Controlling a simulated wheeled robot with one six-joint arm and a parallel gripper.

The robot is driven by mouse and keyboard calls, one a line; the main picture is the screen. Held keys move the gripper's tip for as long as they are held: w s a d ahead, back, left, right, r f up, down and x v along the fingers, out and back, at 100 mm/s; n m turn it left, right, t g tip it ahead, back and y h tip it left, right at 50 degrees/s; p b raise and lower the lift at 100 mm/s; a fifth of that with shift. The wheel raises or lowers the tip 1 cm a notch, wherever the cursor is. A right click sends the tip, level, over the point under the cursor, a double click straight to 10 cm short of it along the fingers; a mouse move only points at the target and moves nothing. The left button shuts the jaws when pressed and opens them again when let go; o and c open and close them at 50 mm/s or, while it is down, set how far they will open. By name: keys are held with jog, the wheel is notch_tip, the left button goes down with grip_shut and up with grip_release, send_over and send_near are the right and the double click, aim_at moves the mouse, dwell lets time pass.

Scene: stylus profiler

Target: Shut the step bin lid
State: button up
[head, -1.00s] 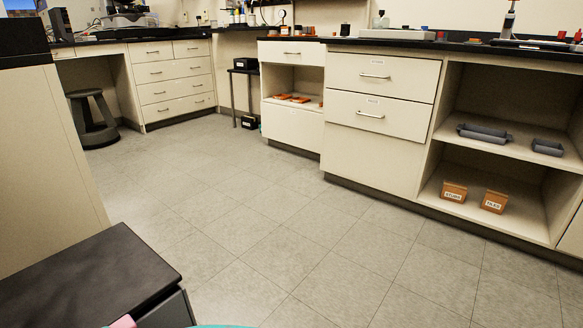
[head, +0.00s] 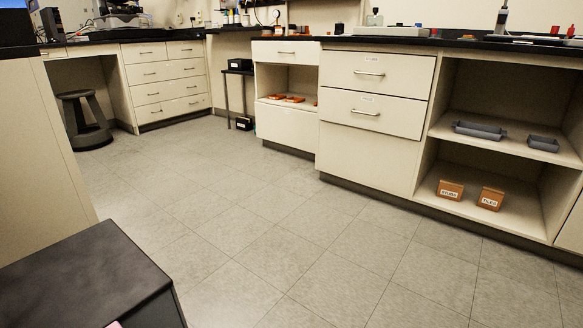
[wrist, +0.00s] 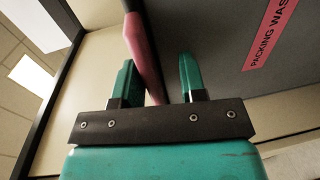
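In the wrist view a grey panel (wrist: 225,45) carries a red-pink label (wrist: 268,35) reading "PACKING WAS…", cut off by the frame; it appears to be the step bin. A pink bar or edge (wrist: 142,55) runs between the teal fingers of my gripper (wrist: 158,80), closer to the left finger. The fingers are apart, with a gap on the right side of the bar. In the head view a black-topped box (head: 80,275) at lower left appears to be the bin, with a sliver of pink at the bottom edge. How far its lid is open cannot be told.
A pale cabinet side (head: 40,150) stands behind the box on the left. Cabinets with drawers (head: 370,130) and an open shelf (head: 500,150) line the far wall. A dark stool (head: 85,120) stands at the back left. The tiled floor (head: 260,240) between is clear.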

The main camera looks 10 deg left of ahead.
jog(key=shift+w+r, duration=0.1)
jog(key=shift+r+p, duration=0.35)
jog(key=shift+r, duration=0.05)
notch_tip(320, 180, up, 19)
jog(key=p, duration=1.6)
jog(key=shift+r, duration=0.1)
